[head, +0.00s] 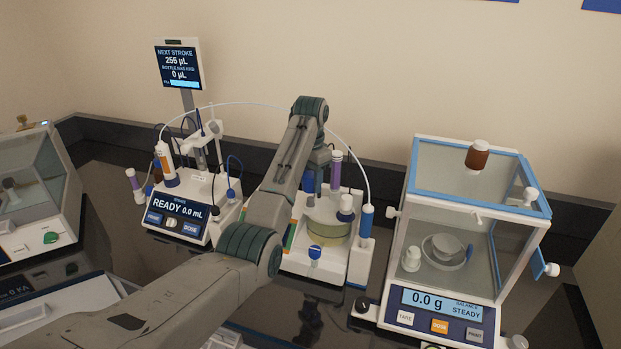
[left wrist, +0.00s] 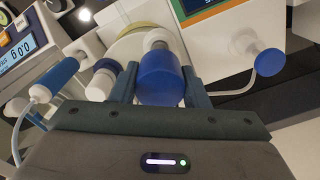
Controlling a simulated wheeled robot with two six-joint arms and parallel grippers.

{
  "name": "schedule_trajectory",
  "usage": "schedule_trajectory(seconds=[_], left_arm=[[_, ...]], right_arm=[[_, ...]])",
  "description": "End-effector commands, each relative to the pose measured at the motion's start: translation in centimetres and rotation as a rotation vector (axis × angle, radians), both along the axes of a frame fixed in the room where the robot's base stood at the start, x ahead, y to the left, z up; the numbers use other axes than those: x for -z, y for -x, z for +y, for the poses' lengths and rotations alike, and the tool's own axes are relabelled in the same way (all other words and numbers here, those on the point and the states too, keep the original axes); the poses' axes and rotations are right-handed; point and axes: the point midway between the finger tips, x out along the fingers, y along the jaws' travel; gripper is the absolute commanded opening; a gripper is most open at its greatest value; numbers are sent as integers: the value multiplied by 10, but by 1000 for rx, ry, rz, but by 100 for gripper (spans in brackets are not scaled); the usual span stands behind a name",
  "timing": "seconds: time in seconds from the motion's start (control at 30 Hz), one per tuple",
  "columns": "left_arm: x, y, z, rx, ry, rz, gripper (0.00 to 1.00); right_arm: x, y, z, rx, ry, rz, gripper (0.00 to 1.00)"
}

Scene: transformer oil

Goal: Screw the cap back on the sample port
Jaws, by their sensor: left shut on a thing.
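In the left wrist view a blue cap (left wrist: 160,80) sits between the two fingers of my left gripper (left wrist: 161,88), which is shut on it. A short grey and white stub (left wrist: 157,41) shows directly beyond the cap and looks in line with it; I cannot tell whether the cap is seated or threaded on it. In the head view the left arm reaches over the glass vessel (head: 328,232) on the white stand, and its gripper is largely hidden behind the arm's wrist. A blue piece (head: 308,182) shows beside the wrist. My right gripper is not in view.
A white fitting with a blue ring (head: 345,205) and a purple-banded tube (head: 336,168) stand close by on the vessel. A blue-ended tube holder (head: 366,221) is at its right. The titrator (head: 190,215) is left, the balance (head: 450,255) right.

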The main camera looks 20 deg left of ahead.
Motion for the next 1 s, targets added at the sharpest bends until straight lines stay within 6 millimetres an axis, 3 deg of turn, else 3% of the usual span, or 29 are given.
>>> schedule_trajectory(seconds=[0.1, 0.2, 0.6, 1.0], left_arm=[[7, 0, 0, 0, 0, 1, 14], [14, 0, 0, 0, 0, 0, 14], [45, 0, 0, 0, 0, 0, 14], [46, 0, 0, 0, 0, 0, 14]], right_arm=[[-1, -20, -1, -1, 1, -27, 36], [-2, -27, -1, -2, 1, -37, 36], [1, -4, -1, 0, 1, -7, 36], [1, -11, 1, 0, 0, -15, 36]])
